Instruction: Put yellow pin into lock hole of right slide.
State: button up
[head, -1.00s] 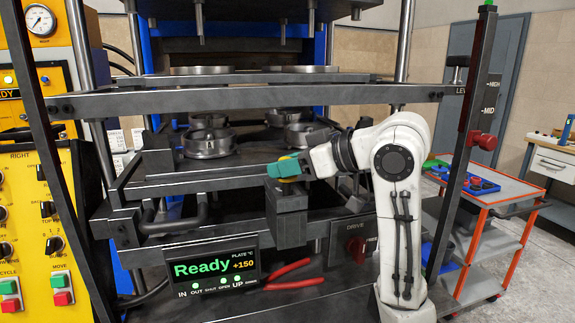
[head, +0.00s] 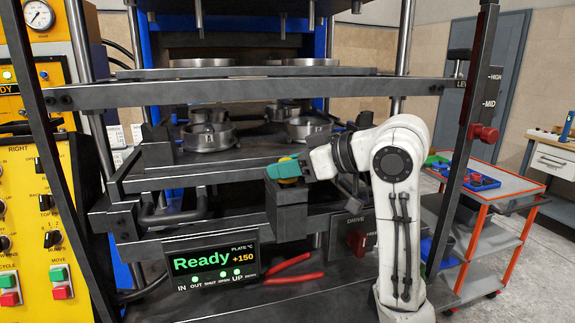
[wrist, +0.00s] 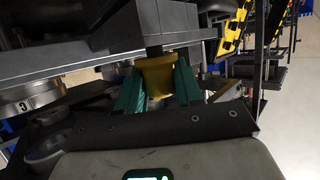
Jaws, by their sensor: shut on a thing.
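My gripper (head: 284,168) has teal fingers and is shut on the yellow pin (wrist: 157,76), whose flared yellow head sits between both fingers in the wrist view. In the head view only a sliver of yellow (head: 290,182) shows under the fingers. The pin's short dark shank (wrist: 153,52) points at a dark block of the right slide in the wrist view. In the head view the gripper is directly over the dark slide block (head: 287,215), very close to its top. The lock hole is hidden, so I cannot tell how far the shank is in it.
Metal ring moulds (head: 207,138) stand on the press plate behind and left of my gripper. A frame bar (head: 250,92) crosses above my arm. Red-handled pliers (head: 292,278) lie below, right of the Ready display (head: 212,264). A tool cart (head: 500,185) stands at right.

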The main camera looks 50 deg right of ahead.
jog(key=shift+f, duration=0.25)
jog(key=o, duration=1.2)
jog(key=shift+s, duration=0.1)
jog(key=v, duration=1)
jog(key=shift+s+r+b, duration=0.2)
jog(key=shift+s+b, duration=0.05)
jog(key=shift+b, duration=0.15)
jog(key=shift+d, duration=0.1)
